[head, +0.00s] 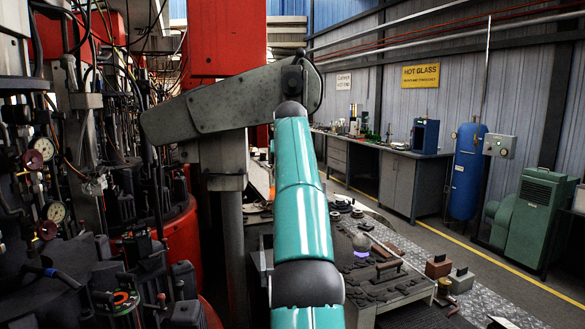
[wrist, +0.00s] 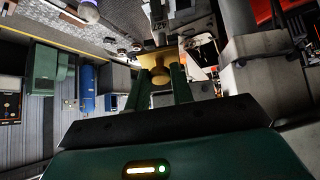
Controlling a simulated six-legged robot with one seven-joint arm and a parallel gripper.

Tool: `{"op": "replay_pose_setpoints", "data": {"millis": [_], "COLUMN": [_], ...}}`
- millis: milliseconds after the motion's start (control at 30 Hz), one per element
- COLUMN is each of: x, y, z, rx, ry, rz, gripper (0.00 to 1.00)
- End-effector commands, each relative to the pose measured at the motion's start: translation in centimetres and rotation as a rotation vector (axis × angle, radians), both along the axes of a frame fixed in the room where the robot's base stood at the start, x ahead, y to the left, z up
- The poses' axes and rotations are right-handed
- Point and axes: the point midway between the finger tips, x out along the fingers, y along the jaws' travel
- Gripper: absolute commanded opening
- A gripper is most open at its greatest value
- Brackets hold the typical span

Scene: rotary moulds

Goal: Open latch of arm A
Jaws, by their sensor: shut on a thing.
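In the wrist view my gripper (wrist: 160,92) has its two green fingers on either side of a brass-coloured knob or handle (wrist: 160,74). It is shut on this part, which I take to be the latch. The latch's exact position, open or closed, cannot be told.
Dark moulding machinery with gauges and hoses (head: 55,190) crowds the left. A low work table with tools (head: 385,285) stands right of my arm. Benches (head: 390,175), a blue tank (head: 467,172) and a green machine (head: 530,218) line the wall.

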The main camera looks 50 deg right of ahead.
Motion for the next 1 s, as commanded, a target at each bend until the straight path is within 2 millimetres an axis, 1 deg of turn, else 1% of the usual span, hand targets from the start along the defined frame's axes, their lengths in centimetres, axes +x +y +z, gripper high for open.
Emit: {"op": "replay_pose_setpoints", "data": {"millis": [67,100,200,467,633,767,1000], "x": [0.1,0.0,0.0,0.0,-0.5,-1.4,-3.5], "y": [0.0,0.0,0.0,0.0,0.7,2.0,5.0], "z": [-0.3,-0.3,-0.3,-0.1,0.9,2.6,6.6], "rx": [0.007,0.007,0.006,0.002,0.001,-0.001,0.000], "ry": [0.004,0.004,0.004,0.002,0.001,-0.001,-0.001], "rz": [0.000,0.000,0.000,0.000,0.000,0.000,0.001], "gripper": [0.00,0.27,0.45,0.45,0.45,0.45,0.45]}}
